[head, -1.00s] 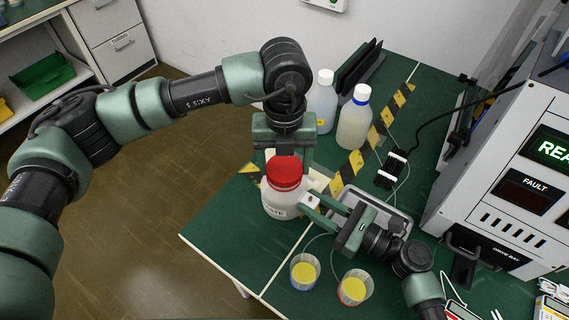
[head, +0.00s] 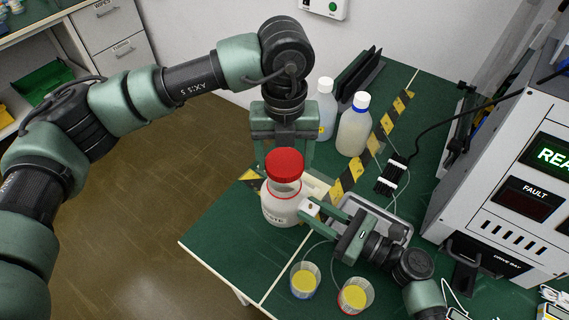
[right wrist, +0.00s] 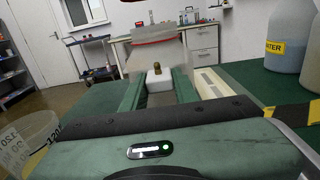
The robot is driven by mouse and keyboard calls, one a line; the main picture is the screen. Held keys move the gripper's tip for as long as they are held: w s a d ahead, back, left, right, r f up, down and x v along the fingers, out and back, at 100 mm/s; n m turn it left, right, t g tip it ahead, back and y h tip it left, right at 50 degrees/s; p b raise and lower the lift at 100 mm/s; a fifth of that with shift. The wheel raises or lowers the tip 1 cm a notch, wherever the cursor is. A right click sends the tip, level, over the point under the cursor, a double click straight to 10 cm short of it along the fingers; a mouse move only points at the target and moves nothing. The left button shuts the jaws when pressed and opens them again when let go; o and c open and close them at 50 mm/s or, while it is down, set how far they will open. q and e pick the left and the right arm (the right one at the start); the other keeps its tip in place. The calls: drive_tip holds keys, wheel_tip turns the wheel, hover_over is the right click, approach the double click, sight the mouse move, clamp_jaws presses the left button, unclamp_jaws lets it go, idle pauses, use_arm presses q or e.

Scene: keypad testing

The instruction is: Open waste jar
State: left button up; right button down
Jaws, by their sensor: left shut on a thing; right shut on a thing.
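The waste jar (head: 279,208) is a pale, translucent jar with a red ring at its mouth, upright on the green bench. Its red lid (head: 285,163) is above the mouth, with a small gap showing between them. My left gripper (head: 284,158) comes down from above and is shut on the lid. My right gripper (head: 318,206) is shut on a white block at the jar's right side. In the right wrist view, the white block with a brass knob (right wrist: 158,77) sits between the fingers, with the jar (right wrist: 155,60) behind it.
Cups of yellow liquid, one blue-based (head: 304,281) and one red-based (head: 354,296), stand in front. A grey tray (head: 398,222) and instrument (head: 500,190) are right. Bench left of the jar is clear.

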drive_tip(key=c, duration=1)
unclamp_jaws()
